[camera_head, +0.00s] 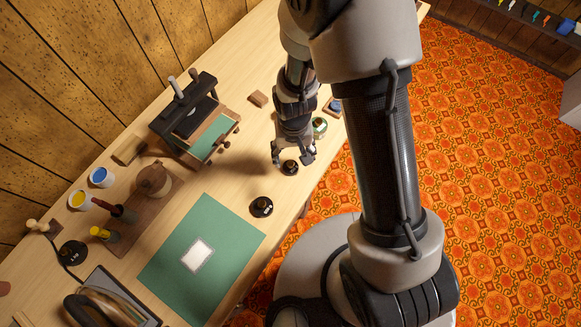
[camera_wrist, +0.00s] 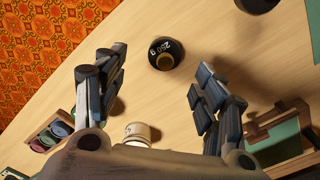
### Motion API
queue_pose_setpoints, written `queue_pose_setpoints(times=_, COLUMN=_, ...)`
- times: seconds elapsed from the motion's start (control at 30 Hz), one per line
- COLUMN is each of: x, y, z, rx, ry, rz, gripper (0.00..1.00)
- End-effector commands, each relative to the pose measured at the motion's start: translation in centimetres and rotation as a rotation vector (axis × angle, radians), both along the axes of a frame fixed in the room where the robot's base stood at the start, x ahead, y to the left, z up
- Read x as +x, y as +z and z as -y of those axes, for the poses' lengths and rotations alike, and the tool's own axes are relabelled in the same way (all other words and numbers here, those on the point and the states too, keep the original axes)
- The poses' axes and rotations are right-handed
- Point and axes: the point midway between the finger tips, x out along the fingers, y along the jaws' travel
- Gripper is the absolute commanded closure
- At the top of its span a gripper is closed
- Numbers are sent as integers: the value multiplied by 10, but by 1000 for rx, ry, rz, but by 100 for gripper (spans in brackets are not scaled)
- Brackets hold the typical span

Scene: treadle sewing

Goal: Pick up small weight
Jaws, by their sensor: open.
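A small black weight (camera_head: 290,168) with a knob stands on the light wooden table near its front edge. In the wrist view the small weight (camera_wrist: 164,55) shows "250" in pale print and lies beyond and between the fingertips. My gripper (camera_head: 292,158) is open above and around the near side of this weight, and it also shows in the wrist view (camera_wrist: 161,62). Its fingers are spread wide and nothing is held. Contact with the weight cannot be seen. A larger black weight (camera_head: 261,207) stands to the lower left, and another dark weight (camera_head: 72,253) is at the far left.
A wooden press (camera_head: 186,112) stands behind. A white jar (camera_wrist: 138,133) and a tray of spools (camera_wrist: 40,141) are near my gripper. Paint pots (camera_head: 101,177) are at the left.

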Motion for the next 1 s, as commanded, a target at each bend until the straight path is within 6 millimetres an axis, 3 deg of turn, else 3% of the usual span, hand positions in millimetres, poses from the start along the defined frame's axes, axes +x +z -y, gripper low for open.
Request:
queue_pose_setpoints(times=0.27, x=0, y=-17, z=-3, rx=0, ry=1, rz=0, gripper=36)
queue_pose_setpoints(times=0.53, x=0, y=-57, z=-7, rx=0, ry=1, rz=-1, gripper=36)
queue_pose_setpoints(times=0.8, x=1, y=-58, z=-8, rx=0, ry=0, rz=1, gripper=36)
queue_pose_setpoints(times=1.0, x=0, y=-58, z=-8, rx=0, ry=0, rz=1, gripper=50)
